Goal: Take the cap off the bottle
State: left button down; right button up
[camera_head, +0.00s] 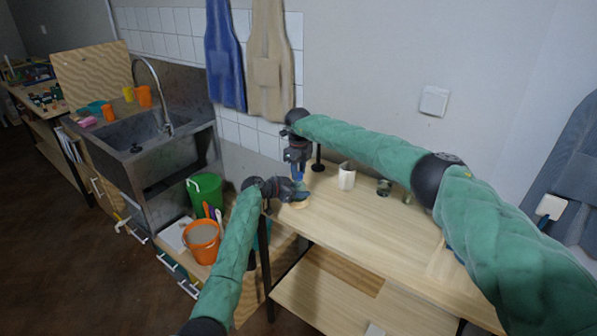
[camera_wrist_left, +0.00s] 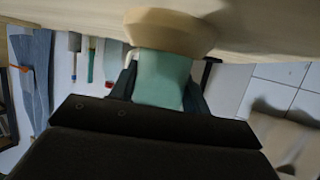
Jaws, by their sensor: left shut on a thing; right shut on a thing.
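The bottle stands at the near left corner of the wooden table and is mostly hidden by my grippers in the head view. In the left wrist view the bottle (camera_wrist_left: 162,78) shows as a teal body with a wider, rounded beige part against the table side. That beige part also shows low in the head view (camera_head: 299,204). My left gripper (camera_head: 300,194) comes in from the side and is shut around the teal body, one finger on each side. My right gripper (camera_head: 298,175) points down from above, directly over the bottle, and is shut at its top. The cap is hidden between its fingers.
A pale cup (camera_head: 347,176), a small dark jar (camera_head: 384,187) and a black stand (camera_head: 318,158) are on the wooden table (camera_head: 370,232), right of the grippers. The table's middle is clear. An orange bucket (camera_head: 201,241) and a green bucket (camera_head: 205,191) stand left, near the sink (camera_head: 150,140).

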jog(key=n, duration=0.5)
jog(key=shift+w+d+r+n, duration=0.15)
jog(key=shift+d+n, duration=0.05)
jog(key=shift+n, duration=0.1)
pick_arm(q)
jog(key=shift+f, duration=0.1)
pick_arm(e)
jog(key=n, duration=0.5)
jog(key=shift+n, duration=0.3)
jog(key=n, duration=0.5)
jog(key=shift+n, duration=0.3)
jog(key=n, duration=0.6)
jog(key=shift+r, duration=0.35)
jog(key=shift+r, duration=0.35)
jog(key=shift+a+r, duration=0.1)
jog(key=shift+r, duration=0.3)
